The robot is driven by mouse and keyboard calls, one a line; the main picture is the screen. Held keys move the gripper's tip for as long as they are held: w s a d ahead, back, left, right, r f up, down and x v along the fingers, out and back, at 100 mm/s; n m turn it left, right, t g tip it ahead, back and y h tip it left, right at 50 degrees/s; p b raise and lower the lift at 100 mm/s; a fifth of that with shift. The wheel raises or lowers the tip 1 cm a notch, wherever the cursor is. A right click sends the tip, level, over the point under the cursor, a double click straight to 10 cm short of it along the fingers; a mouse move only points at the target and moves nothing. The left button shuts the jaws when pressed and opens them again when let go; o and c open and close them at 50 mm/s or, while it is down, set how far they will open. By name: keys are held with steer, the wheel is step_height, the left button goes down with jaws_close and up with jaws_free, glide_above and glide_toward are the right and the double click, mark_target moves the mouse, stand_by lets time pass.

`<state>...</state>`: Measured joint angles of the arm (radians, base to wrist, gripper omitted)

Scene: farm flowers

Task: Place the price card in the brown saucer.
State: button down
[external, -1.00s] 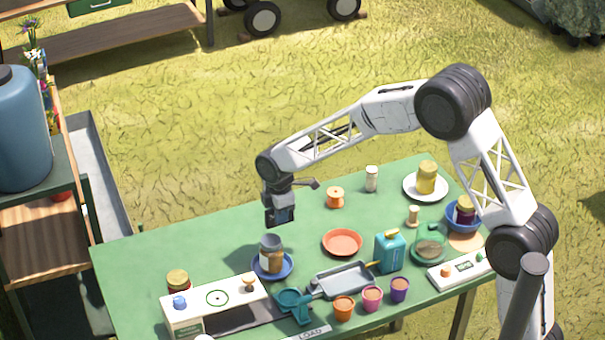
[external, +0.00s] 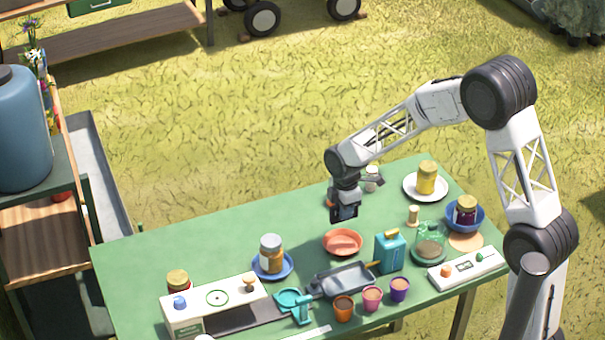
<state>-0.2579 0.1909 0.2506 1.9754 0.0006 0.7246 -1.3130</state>
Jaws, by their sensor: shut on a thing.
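The brown saucer (external: 343,247) is an empty-looking, reddish-brown round dish in the middle of the green table. My gripper (external: 344,216) points down just above the saucer's far edge, apart from it as far as I can tell. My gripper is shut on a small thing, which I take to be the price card. It is too small and dark between the fingers to make out. No price card shows clearly elsewhere on the table.
A teal can (external: 390,252) stands right of the saucer and a grey tray (external: 343,281) lies in front. A jar on a blue saucer (external: 272,270) is at left. Behind my gripper are a partly hidden orange spool and a white shaker (external: 372,177). The table's far left is clear.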

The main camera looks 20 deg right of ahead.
glide_above(342, 246)
steer(key=shift+f, duration=3.1)
steer(key=shift+f, duration=0.1)
steer(key=shift+f, duration=1.8)
steer(key=shift+f, duration=0.1)
steer(key=c, duration=1.1)
jaws_free()
steer(key=shift+r, duration=6.15)
